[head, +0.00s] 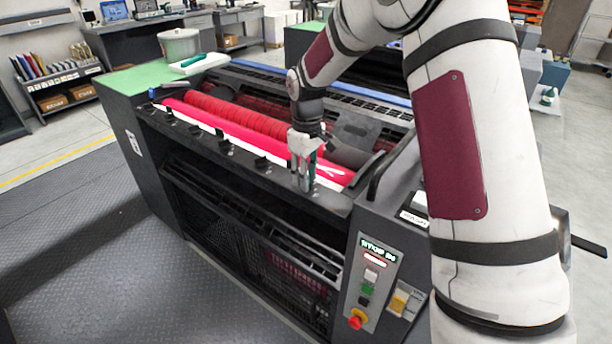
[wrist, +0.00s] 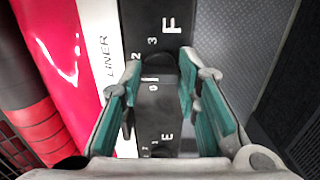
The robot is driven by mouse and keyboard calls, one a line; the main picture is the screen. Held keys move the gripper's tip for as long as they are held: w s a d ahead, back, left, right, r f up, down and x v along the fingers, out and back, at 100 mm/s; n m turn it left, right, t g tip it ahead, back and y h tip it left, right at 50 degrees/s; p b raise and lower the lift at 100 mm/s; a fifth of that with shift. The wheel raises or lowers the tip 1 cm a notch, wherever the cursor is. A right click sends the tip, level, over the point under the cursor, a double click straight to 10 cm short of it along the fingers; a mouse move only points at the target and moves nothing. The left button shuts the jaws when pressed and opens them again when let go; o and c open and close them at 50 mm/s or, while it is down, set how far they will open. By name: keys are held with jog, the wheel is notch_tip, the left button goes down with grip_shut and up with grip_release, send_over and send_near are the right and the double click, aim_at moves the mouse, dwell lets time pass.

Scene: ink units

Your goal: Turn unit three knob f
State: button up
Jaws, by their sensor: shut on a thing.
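Knob f (wrist: 160,77) is a small dark knob on the black rail in the wrist view, below a large white letter F (wrist: 172,25). White scale figures, among them 2 and 3, stand around it. My gripper (wrist: 159,70) has its teal-padded fingers on both sides of the knob and is shut on it. I cannot make out the knob's pointer. In the head view my gripper (head: 303,182) points down at the right end of the rail and hides the knob.
Several similar dark knobs, such as one (head: 259,163), line the rail to the left. The red inked roller (head: 250,138) lies just behind the rail. A control panel (head: 368,285) with buttons faces front right. Grey floor (head: 110,260) is clear at left.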

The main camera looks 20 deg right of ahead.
jog(key=m+b, duration=0.1)
jog(key=m, duration=0.6)
jog(key=shift+a, duration=0.1)
jog(key=m, duration=0.4)
jog(key=shift+b, duration=0.3)
jog(key=shift+a+m, duration=0.1)
jog(key=shift+m, duration=1.8)
jog(key=o, duration=1.2)
jog(key=shift+c, duration=0.2)
notch_tip(320, 180, up, 12)
